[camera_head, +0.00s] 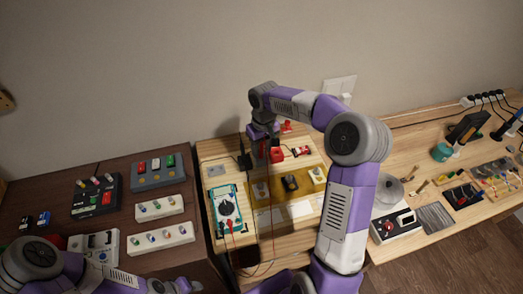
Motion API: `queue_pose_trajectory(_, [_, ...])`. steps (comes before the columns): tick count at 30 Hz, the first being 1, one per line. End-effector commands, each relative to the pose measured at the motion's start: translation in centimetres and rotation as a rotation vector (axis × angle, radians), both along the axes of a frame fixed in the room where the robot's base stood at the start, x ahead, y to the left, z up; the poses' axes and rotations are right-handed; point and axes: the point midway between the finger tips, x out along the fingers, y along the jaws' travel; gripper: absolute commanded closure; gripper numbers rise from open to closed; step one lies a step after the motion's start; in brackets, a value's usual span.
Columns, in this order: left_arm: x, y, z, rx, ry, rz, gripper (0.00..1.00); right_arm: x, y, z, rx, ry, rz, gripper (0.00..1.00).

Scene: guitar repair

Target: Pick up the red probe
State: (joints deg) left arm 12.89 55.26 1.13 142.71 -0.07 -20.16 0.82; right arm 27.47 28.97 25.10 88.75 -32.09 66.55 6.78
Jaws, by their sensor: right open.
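A teal multimeter (228,210) with a dark dial lies on the light wood bench. Thin red and black leads run from it, and the red lead loops up the bench toward my right gripper. My right gripper (262,152) points down over the back of the bench, open, its fingers small and dark here. The red probe itself is too small to make out clearly; the gripper may hide part of it. A red block-like piece (277,155) sits just right of the fingers.
Behind the gripper is a small red item (287,127); a red and white piece (302,151) lies to the right. A yellowish mat (275,187) holds several small parts. The dark table (110,218) at left bears switch boxes. My right arm covers the bench's right part.

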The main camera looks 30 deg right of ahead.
Motion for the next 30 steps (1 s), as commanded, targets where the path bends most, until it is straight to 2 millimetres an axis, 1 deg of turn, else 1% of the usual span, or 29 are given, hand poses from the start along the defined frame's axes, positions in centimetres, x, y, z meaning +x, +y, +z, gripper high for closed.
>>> queue_pose_trajectory(2, [0.0, 0.0, 0.0, 0.0, 0.0, 0.0, 0.57, 0.0, 0.0, 0.1, 0.0, 0.0, 0.0, 0.58])
queue_pose_trajectory(10, [0.0, 0.0, 0.0, 0.0, 0.0, 0.0, 0.57, 0.0, 0.0, 0.1, 0.0, 0.0, 0.0, 0.99])
queue_pose_trajectory(20, [0.0, 0.0, 0.1, 0.0, 0.0, 0.0, 0.57, 0.0, 0.0, 0.4, 0.0, -0.001, 0.0, 1.0])
queue_pose_trajectory(23, [0.0, 0.0, 0.5, 0.0, 0.0, 0.0, 0.57, 0.0, 0.0, 1.5, -0.001, -0.002, 0.0, 1.0])
queue_pose_trajectory(30, [0.0, 0.0, 1.8, 0.0, 0.0, 0.0, 0.57, 0.1, 0.0, 6.5, -0.002, -0.005, 0.0, 1.0])
